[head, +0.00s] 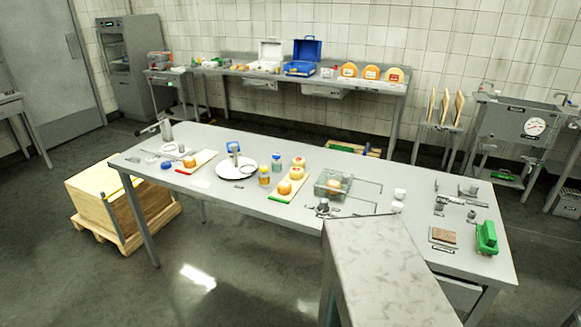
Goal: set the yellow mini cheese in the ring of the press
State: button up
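Several small orange-yellow cheeses lie on the long steel table. One cheese (189,161) sits on a pale board (205,158) at the left. Others form a row on a second board (276,195) near the middle: a near cheese (284,188), a middle cheese (297,174) and a far cheese (299,162). I cannot tell which is the yellow mini cheese. A round white plate (225,172) with an upright metal piece stands between the boards. I cannot make out which item is the press or its ring. My gripper is not in view.
The steel table (215,200) also bears a clear bin (331,186), a yellow-lidded jar (264,176), metal tools and a green-handled block (487,238). A pale grey block (380,270) covers part of its near edge. A wooden crate (85,200) stands left.

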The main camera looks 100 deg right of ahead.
aim_at(169, 149)
jog(key=i, duration=0.85)
jog(key=u, duration=0.15)
jog(key=k, duration=0.15)
jog(key=z, duration=2.85)
jog(key=i, duration=0.55)
